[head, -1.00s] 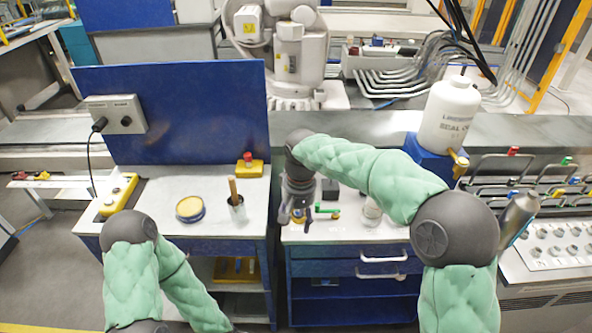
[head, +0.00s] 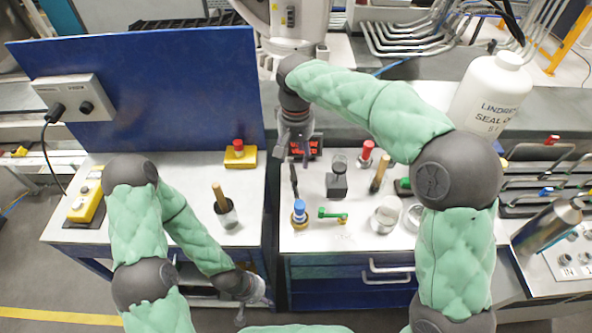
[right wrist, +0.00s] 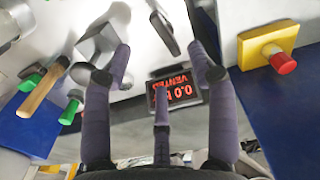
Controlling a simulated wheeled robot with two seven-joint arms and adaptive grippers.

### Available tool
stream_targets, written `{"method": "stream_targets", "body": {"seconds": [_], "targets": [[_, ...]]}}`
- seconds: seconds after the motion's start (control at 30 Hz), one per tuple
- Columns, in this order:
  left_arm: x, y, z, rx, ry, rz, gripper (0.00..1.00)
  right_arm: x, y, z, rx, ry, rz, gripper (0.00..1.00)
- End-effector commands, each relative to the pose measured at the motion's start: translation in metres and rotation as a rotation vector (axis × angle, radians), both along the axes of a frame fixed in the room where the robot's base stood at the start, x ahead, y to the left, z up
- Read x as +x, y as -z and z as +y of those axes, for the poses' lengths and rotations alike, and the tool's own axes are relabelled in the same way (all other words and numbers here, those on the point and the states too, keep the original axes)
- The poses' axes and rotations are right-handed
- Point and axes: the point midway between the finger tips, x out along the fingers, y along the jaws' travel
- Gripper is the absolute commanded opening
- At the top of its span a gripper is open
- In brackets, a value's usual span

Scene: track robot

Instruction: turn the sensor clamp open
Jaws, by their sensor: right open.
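A small fitting with a green lever (head: 333,215) and a blue-topped brass fitting (head: 299,212) stand near the front of the right bench. A dark upright lever (head: 294,180) stands behind them. I cannot tell for sure which of these is the sensor clamp. My right gripper (head: 295,150) is open and empty above the back of this bench, in front of a red-lit display (head: 306,147). In the right wrist view its fingers (right wrist: 158,62) are spread, with the display (right wrist: 180,92) between them. My left gripper (head: 250,298) hangs low at the bench fronts; its fingers are unclear.
A grey block (head: 337,180), a red-topped fitting (head: 366,155) and a wooden-handled piece (head: 380,173) stand on the right bench. A large white bottle (head: 492,100) is behind my right arm.

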Motion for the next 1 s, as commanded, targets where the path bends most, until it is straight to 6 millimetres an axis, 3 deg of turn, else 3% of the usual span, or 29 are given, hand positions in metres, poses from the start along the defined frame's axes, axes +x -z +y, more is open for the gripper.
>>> {"method": "stream_targets", "body": {"seconds": [0.2, 0.43, 0.63, 0.93, 0.97, 1.0], "targets": [[0.0, 0.018, 0.0, 0.0, 0.0, 0.0, 0.4, -0.001, 0.044, 0.0, -0.002, 0.0, 0.004, 0.58], [0.0, 0.031, 0.0, 0.0, 0.0, 0.0, 0.4, 0.0, 0.078, 0.0, -0.001, 0.0, 0.002, 0.58], [0.0, 0.035, 0.0, 0.0, 0.0, -0.001, 0.4, 0.0, 0.091, 0.0, 0.0, 0.0, 0.0, 0.58], [0.0, 0.035, 0.0, 0.0, 0.0, -0.001, 0.4, 0.0, 0.092, 0.0, 0.0, 0.0, 0.0, 0.58], [0.0, 0.035, 0.0, 0.0, 0.0, -0.001, 0.4, 0.0, 0.092, 0.0, 0.0, 0.0, 0.0, 0.55], [0.0, 0.035, 0.0, 0.0, 0.0, -0.001, 0.4, 0.0, 0.092, 0.0, 0.0, 0.0, 0.0, 0.44]]}}
